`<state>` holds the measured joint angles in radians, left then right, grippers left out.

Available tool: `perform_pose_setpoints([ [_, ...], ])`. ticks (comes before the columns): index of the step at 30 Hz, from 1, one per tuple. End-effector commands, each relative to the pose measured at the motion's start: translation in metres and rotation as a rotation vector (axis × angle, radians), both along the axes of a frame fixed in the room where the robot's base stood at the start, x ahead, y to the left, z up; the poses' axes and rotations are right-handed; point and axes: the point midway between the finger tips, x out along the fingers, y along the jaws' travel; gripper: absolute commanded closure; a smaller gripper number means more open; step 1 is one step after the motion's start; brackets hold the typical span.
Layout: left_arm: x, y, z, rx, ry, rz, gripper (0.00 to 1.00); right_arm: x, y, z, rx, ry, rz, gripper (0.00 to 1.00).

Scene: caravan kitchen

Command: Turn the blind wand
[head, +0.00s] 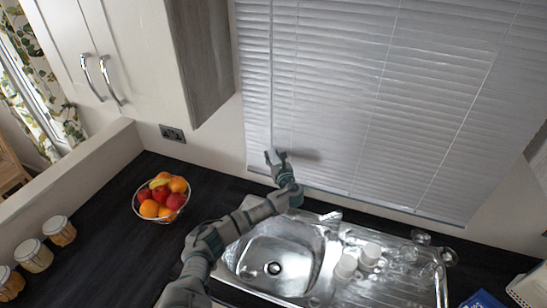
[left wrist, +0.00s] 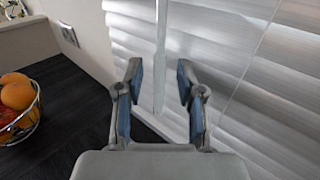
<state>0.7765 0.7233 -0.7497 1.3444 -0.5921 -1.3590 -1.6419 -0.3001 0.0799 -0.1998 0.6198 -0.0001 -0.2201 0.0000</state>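The blind wand (head: 271,75) is a thin pale rod hanging upright along the left part of the closed white blind (head: 350,90). In the left wrist view the wand (left wrist: 161,55) shows between my two fingers, and its lower end is near the finger level. My left gripper (head: 275,155) is raised in front of the blind, at the wand's lower end. In the left wrist view the gripper (left wrist: 160,80) is open, with a gap on each side of the wand. I cannot tell how deep between the fingers the wand is. My right gripper is out of view.
A metal sink (head: 272,262) with cups and glasses on its drainer lies below the blind. A wire fruit bowl (head: 136,205) stands on the dark counter to the left, with several jars (head: 58,231) further left. A wall cupboard (head: 140,50) hangs at upper left.

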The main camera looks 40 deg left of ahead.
Motion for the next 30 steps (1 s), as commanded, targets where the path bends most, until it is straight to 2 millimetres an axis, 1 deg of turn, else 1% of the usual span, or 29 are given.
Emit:
perform_pose_setpoints([
  [5, -0.001, -0.003, -0.002, -0.002, 0.002, -0.002, 0.62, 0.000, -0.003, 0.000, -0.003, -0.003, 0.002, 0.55],
  [8, -0.007, -0.013, -0.003, -0.002, 0.002, -0.003, 0.62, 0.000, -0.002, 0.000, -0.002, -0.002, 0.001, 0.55],
  [11, -0.017, -0.030, -0.003, -0.003, 0.003, -0.005, 0.62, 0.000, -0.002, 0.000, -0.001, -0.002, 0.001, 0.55],
  [16, -0.038, -0.063, -0.004, -0.003, 0.003, -0.005, 0.62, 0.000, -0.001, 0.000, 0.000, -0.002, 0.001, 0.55],
  [21, -0.054, -0.088, -0.003, -0.002, 0.002, -0.003, 0.62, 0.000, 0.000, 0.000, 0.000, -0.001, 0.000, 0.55],
  [25, -0.061, -0.097, -0.004, -0.003, 0.003, -0.002, 0.62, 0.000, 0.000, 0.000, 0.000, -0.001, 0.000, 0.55],
  [30, -0.063, -0.100, -0.004, -0.002, 0.002, 0.000, 0.62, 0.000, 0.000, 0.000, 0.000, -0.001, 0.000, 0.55],
])
